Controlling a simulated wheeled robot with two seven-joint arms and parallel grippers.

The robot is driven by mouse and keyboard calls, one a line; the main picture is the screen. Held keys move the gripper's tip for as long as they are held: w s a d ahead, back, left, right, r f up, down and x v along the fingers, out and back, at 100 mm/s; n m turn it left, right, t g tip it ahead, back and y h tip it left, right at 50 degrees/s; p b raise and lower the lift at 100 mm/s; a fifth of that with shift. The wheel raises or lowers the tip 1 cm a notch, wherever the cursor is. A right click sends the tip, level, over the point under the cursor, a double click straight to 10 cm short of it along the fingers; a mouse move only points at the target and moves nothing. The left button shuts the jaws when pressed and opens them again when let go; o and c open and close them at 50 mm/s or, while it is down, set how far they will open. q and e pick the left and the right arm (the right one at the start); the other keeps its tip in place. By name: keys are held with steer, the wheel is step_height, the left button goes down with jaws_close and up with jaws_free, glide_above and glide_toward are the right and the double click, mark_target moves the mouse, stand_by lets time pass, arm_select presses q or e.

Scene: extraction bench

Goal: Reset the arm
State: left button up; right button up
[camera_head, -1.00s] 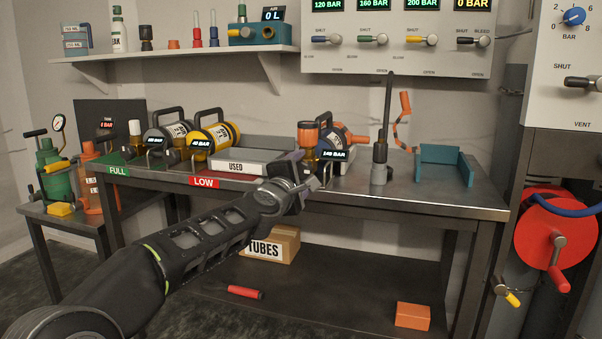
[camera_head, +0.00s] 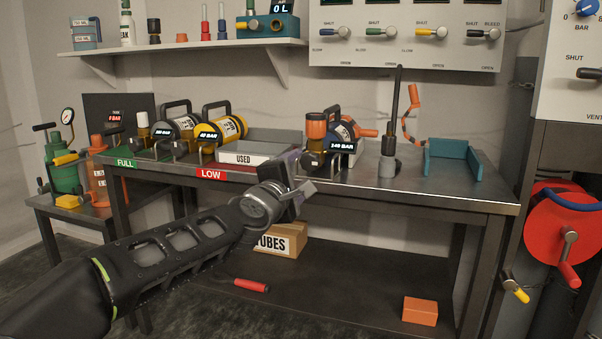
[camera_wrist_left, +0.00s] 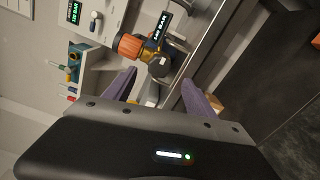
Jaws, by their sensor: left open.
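My left gripper (camera_head: 303,186) is in front of the bench's front edge, to the right of the red LOW label. It is open, with its two purple fingers spread apart and nothing between them in the left wrist view (camera_wrist_left: 160,92). A dark blue cylinder with an orange knob and a 140 BAR display (camera_head: 342,146) lies on the bench beyond the gripper. It also shows in the left wrist view (camera_wrist_left: 158,66), apart from the fingers. My right gripper is in neither view.
The steel bench (camera_head: 440,190) carries a yellow cylinder (camera_head: 222,130), a grey cylinder (camera_head: 177,127), a USED tray (camera_head: 255,158), an upright tool (camera_head: 388,160) and a teal holder (camera_head: 452,160). A red hose reel (camera_head: 550,225) stands right. A TUBES box (camera_head: 285,241) sits below.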

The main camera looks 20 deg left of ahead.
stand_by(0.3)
